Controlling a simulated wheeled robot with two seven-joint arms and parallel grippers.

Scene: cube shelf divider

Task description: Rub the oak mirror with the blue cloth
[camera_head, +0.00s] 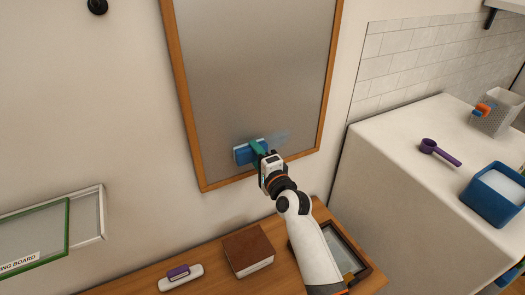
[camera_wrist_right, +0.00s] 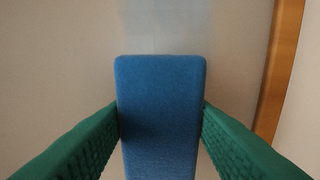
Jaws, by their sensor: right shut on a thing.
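The oak mirror (camera_head: 255,75) hangs on the wall, a grey pane in a brown wooden frame. My right gripper (camera_head: 256,148) is at the lower part of the pane, shut on the blue cloth (camera_head: 243,154), a padded block. The cloth is at the glass; whether it presses on it I cannot tell. In the right wrist view the cloth (camera_wrist_right: 160,110) sits between the green fingers, with the mirror's pane (camera_wrist_right: 230,60) behind it and the oak frame at the right. A bluish smear shows on the pane to the right of the cloth. My left gripper does not show.
A wooden shelf (camera_head: 210,268) below holds a brown book (camera_head: 248,250), a white-and-purple eraser (camera_head: 180,277) and a dark framed tray (camera_head: 340,250). A white counter (camera_head: 400,165) at right holds a purple scoop (camera_head: 440,153), a blue tub (camera_head: 492,205) and a grey basket (camera_head: 497,113).

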